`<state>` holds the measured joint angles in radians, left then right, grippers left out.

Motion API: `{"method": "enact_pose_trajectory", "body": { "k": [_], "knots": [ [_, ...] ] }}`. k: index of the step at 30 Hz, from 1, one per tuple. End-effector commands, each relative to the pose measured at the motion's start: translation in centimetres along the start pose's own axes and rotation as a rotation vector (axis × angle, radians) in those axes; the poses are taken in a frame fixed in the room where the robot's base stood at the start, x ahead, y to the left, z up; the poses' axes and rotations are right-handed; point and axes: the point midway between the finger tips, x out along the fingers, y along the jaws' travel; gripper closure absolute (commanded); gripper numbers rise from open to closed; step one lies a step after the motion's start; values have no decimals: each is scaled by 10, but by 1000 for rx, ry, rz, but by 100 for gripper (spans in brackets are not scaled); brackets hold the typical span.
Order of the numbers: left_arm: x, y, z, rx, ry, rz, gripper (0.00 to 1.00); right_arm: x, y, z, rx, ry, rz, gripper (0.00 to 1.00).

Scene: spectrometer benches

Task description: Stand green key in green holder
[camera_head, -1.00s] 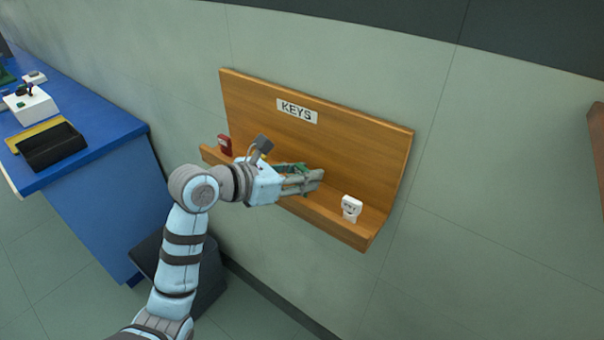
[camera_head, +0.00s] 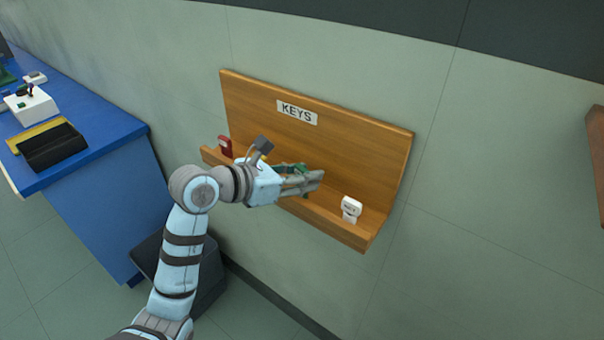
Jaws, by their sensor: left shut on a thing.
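A wooden shelf (camera_head: 350,150) labelled KEYS is fixed to the wall in the head view. My left gripper (camera_head: 312,182) reaches over its ledge from the left and is shut on the green key (camera_head: 289,168). Only part of the green key shows, above and behind the fingers; its lower part is hidden. I cannot tell whether the key touches the ledge. No green holder can be made out for certain. My right gripper is not in view.
A red key (camera_head: 225,146) stands at the ledge's left end and a white key (camera_head: 351,208) at its right end. A blue bench (camera_head: 100,140) at left bears a black tray (camera_head: 52,148) and a white box (camera_head: 30,104).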

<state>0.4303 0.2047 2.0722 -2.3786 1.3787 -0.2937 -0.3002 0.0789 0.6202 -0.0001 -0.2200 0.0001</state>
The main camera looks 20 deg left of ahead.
Motion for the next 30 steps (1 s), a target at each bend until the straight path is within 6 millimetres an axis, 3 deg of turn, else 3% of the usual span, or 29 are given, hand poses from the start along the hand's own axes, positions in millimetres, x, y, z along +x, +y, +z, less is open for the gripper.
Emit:
{"method": "enact_pose_trajectory", "body": {
  "k": [23,30],
  "knots": [
    [6,0,-15,0,0,0,94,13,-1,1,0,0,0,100],
    [4,0,-9,0,0,0,94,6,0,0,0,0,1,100]
  ]
}}
